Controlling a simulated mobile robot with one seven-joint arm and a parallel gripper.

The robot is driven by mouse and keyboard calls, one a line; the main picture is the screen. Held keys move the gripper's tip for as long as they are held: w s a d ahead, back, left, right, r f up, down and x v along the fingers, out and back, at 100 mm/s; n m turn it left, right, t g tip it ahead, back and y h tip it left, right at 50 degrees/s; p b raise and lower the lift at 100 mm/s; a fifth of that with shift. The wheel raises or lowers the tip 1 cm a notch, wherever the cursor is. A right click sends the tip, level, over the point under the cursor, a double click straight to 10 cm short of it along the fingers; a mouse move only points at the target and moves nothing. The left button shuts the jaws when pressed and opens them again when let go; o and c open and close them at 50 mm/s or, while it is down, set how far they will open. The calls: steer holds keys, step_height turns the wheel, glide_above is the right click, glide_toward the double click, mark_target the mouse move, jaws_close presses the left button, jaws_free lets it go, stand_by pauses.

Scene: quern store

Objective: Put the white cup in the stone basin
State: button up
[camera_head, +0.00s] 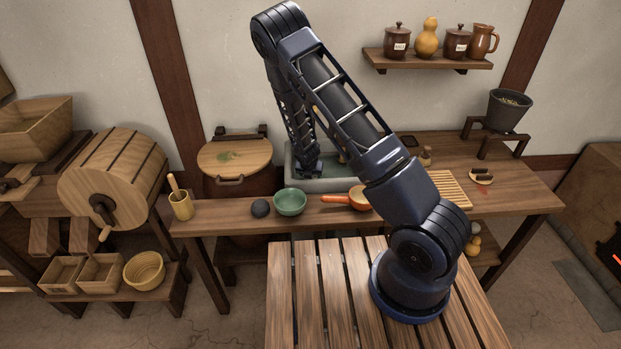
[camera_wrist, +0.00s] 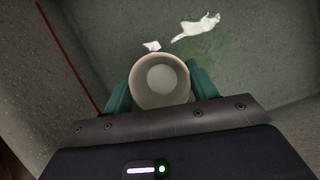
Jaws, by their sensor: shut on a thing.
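In the wrist view the white cup (camera_wrist: 160,80) is between the two teal fingers of my gripper (camera_wrist: 160,88), which is shut on it. I look down into its open mouth. Below and around it is the grey inside of the stone basin (camera_wrist: 255,65). In the head view my gripper (camera_head: 308,170) reaches down at the stone basin (camera_head: 325,186), set in the bench behind the bowls. My arm covers part of the basin there, and the cup cannot be made out. Whether the cup touches the basin floor I cannot tell.
White scraps (camera_wrist: 195,28) and a greenish stain lie on the basin floor. A round wooden lid (camera_head: 235,157) is left of the basin.

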steer(key=shift+f, duration=0.35)
steer(key=shift+f, duration=0.15)
steer(key=o, duration=1)
steer(key=v, duration=1.2)
steer(key=shift+r, duration=0.2)
